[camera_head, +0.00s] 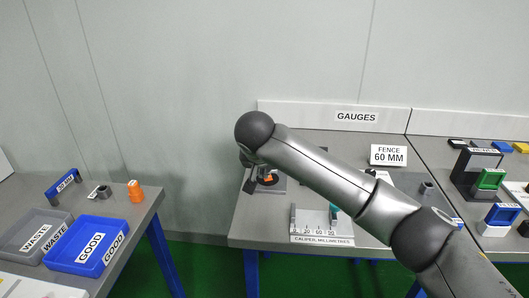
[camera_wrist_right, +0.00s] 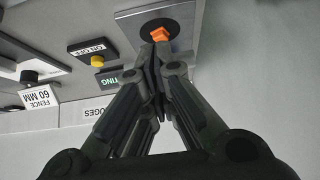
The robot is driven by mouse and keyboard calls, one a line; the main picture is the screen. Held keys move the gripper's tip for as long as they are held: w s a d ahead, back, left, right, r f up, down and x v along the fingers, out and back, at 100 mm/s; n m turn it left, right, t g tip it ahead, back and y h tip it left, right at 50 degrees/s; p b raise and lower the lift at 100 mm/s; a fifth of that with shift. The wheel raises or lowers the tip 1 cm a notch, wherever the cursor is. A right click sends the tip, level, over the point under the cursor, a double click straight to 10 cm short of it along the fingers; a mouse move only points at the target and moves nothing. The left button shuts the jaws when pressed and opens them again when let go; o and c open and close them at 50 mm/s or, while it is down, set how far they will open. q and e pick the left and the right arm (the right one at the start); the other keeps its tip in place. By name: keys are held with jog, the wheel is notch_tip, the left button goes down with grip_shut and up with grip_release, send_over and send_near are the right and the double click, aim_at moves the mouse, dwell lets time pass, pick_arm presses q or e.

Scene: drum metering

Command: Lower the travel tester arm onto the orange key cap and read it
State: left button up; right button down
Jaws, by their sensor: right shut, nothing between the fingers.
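The orange key cap (camera_head: 268,178) shows just past my right gripper, on a dark round base on the gauges table. In the right wrist view the key cap (camera_wrist_right: 159,34) stands on a black disc on a grey plate (camera_wrist_right: 180,14). My right gripper (camera_head: 249,186) points down beside the cap. In the wrist view its fingers (camera_wrist_right: 160,60) are together and empty, with the tips close to the cap; I cannot tell whether they touch it. The travel tester arm cannot be made out; my own arm covers part of that area. My left gripper is out of view.
The wrist view shows a yellow button (camera_wrist_right: 97,60) and a small green-lit display (camera_wrist_right: 108,80). A caliper stand (camera_head: 322,228) is at the table's front and a fence sign (camera_head: 388,155) at the back. A blue tray (camera_head: 88,246) is on the left table, across a gap.

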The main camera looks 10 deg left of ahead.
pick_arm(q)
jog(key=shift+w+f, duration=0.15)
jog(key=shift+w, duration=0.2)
pick_arm(e)
jog(key=shift+d+f, duration=0.15)
jog(key=shift+f, duration=0.7)
jog(key=shift+d+f, duration=0.15)
jog(key=shift+f, duration=0.7)
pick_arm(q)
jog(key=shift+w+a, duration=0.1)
pick_arm(e)
jog(key=shift+r, duration=0.1)
